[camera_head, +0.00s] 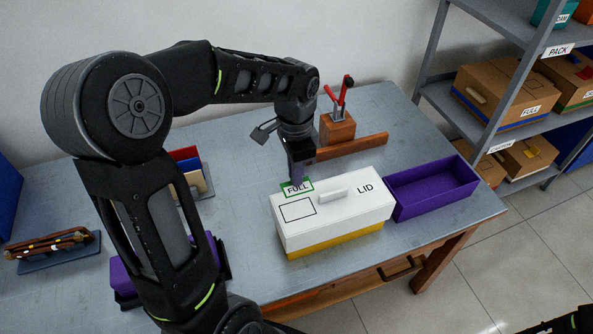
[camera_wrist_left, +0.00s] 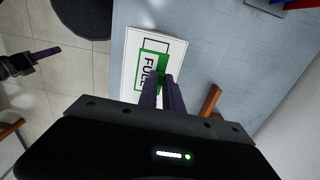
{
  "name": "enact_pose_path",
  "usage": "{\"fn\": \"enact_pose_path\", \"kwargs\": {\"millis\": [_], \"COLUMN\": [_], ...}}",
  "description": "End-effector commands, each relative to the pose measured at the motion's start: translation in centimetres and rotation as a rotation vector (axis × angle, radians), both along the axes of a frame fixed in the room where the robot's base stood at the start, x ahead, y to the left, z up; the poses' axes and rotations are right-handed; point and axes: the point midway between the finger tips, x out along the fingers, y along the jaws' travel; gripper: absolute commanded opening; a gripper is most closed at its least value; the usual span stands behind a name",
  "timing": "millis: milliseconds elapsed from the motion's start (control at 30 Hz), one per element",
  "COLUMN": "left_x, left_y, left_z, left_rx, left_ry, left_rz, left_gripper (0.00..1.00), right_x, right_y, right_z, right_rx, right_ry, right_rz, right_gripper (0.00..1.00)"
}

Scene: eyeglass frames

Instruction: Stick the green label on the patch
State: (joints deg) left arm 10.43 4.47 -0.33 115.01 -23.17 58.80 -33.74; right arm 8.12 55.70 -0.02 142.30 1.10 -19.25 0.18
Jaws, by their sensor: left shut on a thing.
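The green-bordered label (camera_head: 298,188) reads FULL. My left gripper (camera_head: 297,180) is shut on its edge and holds it at the far left part of the white lid (camera_head: 345,208). The patch (camera_head: 297,209), a black outlined rectangle, is on the lid top, just in front of the label. In the left wrist view the label (camera_wrist_left: 148,73) partly covers the patch (camera_wrist_left: 156,45), below the left gripper's fingers (camera_wrist_left: 164,80). Whether the label touches the lid I cannot tell. A dark part, apparently my right gripper (camera_wrist_left: 30,61), shows at the left of the wrist view; its jaws are unclear.
The lid has a white handle (camera_head: 333,194) and sits on a yellow box (camera_head: 335,242). A purple open bin (camera_head: 431,188) stands to its right. Behind are a wooden block (camera_head: 338,128) with a red-handled tool and a wooden strip (camera_head: 350,145). Shelves (camera_head: 490,103) stand at right.

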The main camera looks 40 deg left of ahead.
Motion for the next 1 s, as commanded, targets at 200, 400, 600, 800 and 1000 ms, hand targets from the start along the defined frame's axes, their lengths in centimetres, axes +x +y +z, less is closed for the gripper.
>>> {"fn": "enact_pose_path", "kwargs": {"millis": [200,400,600,800,1000], "left_x": [0.0,0.0,0.0,0.0,0.0], "left_y": [0.0,0.0,0.0,0.0,0.0], "left_z": [-0.4,-1.7,-3.8,-5.6,-6.7], "left_rx": [0.0,-0.001,0.0,0.0,0.0], "left_ry": [0.0,0.001,0.0,0.001,0.0], "left_rz": [0.0,0.001,0.001,0.0,0.0], "left_gripper": [0.0,0.0,0.0,0.0,0.0], "right_x": [0.1,0.1,0.2,0.3,0.4], "right_y": [0.0,0.1,0.3,0.4,0.5], "right_z": [-0.3,-1.3,-2.8,-4.1,-4.7], "right_rx": [0.0,0.002,0.006,0.01,0.013], "right_ry": [-0.002,-0.007,-0.013,-0.018,-0.023], "right_rz": [-0.001,0.0,0.0,0.001,0.003], "right_gripper": [0.36,0.36,0.36,0.36,0.36]}}
